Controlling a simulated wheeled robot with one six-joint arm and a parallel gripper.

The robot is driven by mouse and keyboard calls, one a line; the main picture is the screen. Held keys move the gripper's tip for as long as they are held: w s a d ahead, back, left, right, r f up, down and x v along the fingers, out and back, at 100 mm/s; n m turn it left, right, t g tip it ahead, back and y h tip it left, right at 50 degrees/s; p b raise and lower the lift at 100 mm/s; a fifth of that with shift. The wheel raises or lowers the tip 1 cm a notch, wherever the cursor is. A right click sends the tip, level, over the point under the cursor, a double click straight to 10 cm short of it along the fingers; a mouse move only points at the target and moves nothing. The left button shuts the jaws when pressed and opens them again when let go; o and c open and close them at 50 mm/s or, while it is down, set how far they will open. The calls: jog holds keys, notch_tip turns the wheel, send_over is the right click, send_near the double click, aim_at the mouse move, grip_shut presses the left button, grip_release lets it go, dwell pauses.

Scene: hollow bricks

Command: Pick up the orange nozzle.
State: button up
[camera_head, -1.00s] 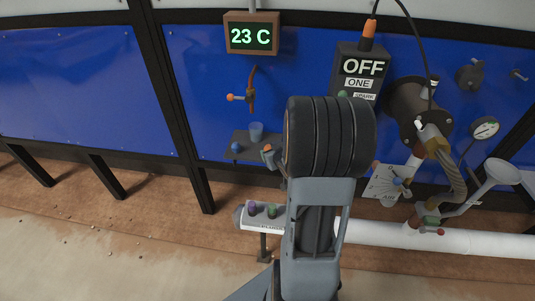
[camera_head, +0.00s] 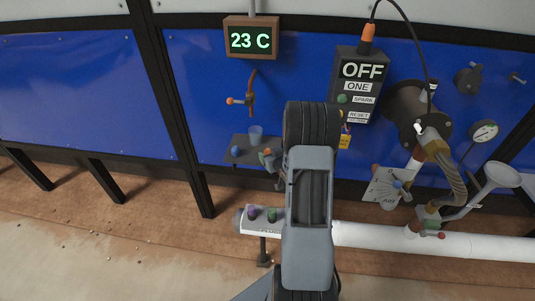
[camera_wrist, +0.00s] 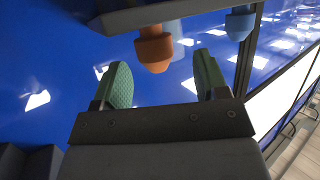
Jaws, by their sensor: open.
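The orange nozzle (camera_wrist: 154,50) shows in the wrist view at top centre, beyond and between my gripper's fingers, with a gap between it and the pads. In the head view the orange nozzle (camera_head: 267,152) appears at the right end of the small dark shelf, just left of my arm and partly hidden. My gripper (camera_wrist: 163,65) is open and empty, with green pads on both fingers. In the head view my arm hides the fingers.
A blue wall panel (camera_head: 200,90) stands close behind. A control box (camera_head: 359,85) reading OFF is to the right. A white pipe (camera_head: 460,244) runs below.

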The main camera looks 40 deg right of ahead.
aim_at(266, 150)
jog(key=shift+p+x, duration=0.65)
jog(key=shift+x, duration=1.9)
jog(key=shift+d, duration=0.2)
jog(key=shift+c, duration=0.3)
jog(key=c, duration=0.9)
jog(key=shift+r, duration=0.1)
jog(key=shift+c, duration=0.3)
